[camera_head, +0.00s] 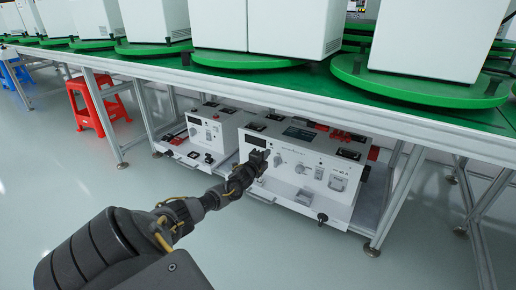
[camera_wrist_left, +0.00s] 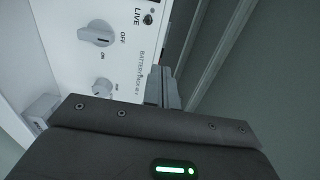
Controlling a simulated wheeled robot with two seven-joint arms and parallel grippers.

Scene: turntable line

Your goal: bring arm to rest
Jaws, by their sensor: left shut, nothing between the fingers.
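My left arm (camera_head: 120,245) comes in from the lower left in the head view. Its gripper (camera_head: 260,160) is shut and empty, in front of the larger white device (camera_head: 310,172) under the table. In the left wrist view the shut fingers (camera_wrist_left: 162,88) show beside the device's white panel (camera_wrist_left: 75,55). A knob (camera_wrist_left: 96,36) with OFF and ON marks is on that panel. I cannot tell whether the fingertips touch it. My right gripper is in neither view.
A smaller white device (camera_head: 205,135) stands left of the larger one on the low shelf. Above is the long table with green turntables (camera_head: 420,88) and white cabinets. Metal table legs (camera_head: 395,200) flank the shelf. A red stool (camera_head: 95,105) stands at left. The floor in front is clear.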

